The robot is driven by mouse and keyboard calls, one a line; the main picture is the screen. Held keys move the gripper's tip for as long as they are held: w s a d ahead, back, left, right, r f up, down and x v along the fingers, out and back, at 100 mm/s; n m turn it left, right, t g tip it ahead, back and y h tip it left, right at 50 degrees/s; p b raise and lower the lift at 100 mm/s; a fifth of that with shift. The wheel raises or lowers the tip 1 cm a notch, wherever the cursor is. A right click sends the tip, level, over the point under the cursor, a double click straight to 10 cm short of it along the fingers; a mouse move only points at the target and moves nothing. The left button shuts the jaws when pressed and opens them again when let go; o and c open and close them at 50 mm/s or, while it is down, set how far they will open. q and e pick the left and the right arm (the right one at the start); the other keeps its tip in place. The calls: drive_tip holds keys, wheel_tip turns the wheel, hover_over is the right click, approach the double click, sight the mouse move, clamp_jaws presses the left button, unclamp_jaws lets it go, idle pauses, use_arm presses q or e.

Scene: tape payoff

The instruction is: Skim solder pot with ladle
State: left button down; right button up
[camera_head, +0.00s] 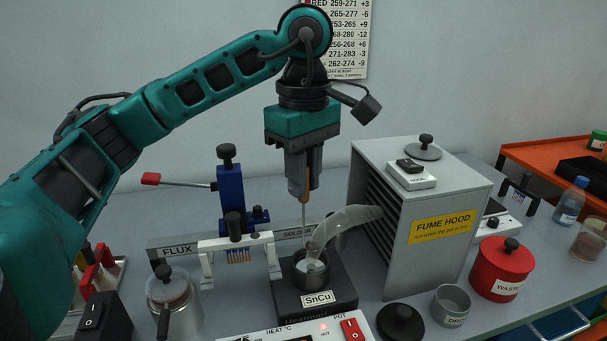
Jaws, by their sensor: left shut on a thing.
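My left gripper (303,190) points straight down above the solder pot (312,280). It is shut on the orange-brown handle of the ladle (303,212). The ladle's thin shaft hangs upright from the jaws toward the pot's mouth. Its bowl is not clear at the pot, so I cannot tell if it touches the solder. The pot is a small dark round vessel with a pale, shiny surface inside, set on a black block marked SnCu. A grey cup marked DROSS (450,306) stands at the right front. My right gripper is not in view.
A translucent curved duct (343,222) reaches from the grey fume hood (420,225) over the pot, close beside the ladle. A blue clamp stand (230,192) and white rack stand left.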

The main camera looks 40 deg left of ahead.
use_arm(q)
drive_tip(key=shift+r+p, duration=1.45)
drive_tip(key=shift+r, duration=0.25)
drive_tip(key=shift+f, duration=0.1)
